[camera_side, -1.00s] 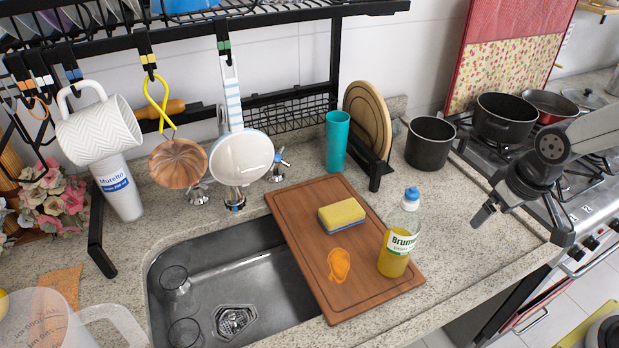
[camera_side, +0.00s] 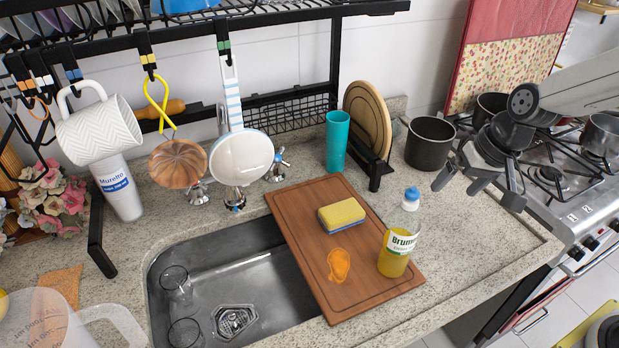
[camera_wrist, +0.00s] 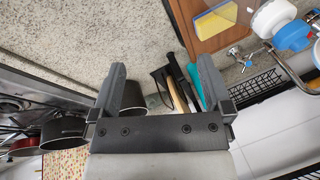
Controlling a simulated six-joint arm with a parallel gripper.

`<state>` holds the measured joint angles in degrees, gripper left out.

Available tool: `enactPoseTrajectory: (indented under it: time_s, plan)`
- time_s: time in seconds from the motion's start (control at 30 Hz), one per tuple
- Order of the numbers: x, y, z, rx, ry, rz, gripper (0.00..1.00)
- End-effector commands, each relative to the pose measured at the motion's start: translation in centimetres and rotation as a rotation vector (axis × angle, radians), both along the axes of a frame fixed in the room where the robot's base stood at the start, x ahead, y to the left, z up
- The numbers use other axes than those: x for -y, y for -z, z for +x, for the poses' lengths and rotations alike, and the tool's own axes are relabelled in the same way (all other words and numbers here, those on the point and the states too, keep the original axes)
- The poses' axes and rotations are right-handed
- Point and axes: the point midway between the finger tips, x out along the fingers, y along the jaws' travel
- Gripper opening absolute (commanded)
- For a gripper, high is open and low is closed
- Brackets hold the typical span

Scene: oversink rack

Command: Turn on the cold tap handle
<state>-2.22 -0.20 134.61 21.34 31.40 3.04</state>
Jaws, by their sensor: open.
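A chrome tap handle with blue on it (camera_side: 279,162) stands upright behind the sink, right of the hanging white pan. It also shows in the wrist view (camera_wrist: 236,53), right of my gripper's fingers and well apart from them. A second chrome handle (camera_side: 197,193) stands left of the faucet base (camera_side: 235,203). The white pan hides much of the faucet. My gripper (camera_side: 477,194) is open and empty above the counter's right part, in front of the dark pot and far right of the handles. Both fingers show in the wrist view (camera_wrist: 162,66).
The hanging white pan (camera_side: 241,158) is close to the blue-marked handle. A teal cup (camera_side: 336,140), round boards (camera_side: 367,118) and a dark pot (camera_side: 430,143) stand between handle and gripper. A cutting board (camera_side: 300,215) bears a sponge (camera_side: 341,215) and soap bottle (camera_side: 399,240).

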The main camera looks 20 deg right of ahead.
Motion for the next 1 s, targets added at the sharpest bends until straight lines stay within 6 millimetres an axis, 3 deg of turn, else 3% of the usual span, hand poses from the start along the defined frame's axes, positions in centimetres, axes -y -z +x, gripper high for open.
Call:
enactPoseTrajectory:
  time_s: [0.5,1.0]
  plan:
    - [-7.8,-1.0,10.8,-0.043,0.466,0.476,1.0]
    - [-13.7,-1.1,20.9,-0.146,0.915,0.937,1.0]
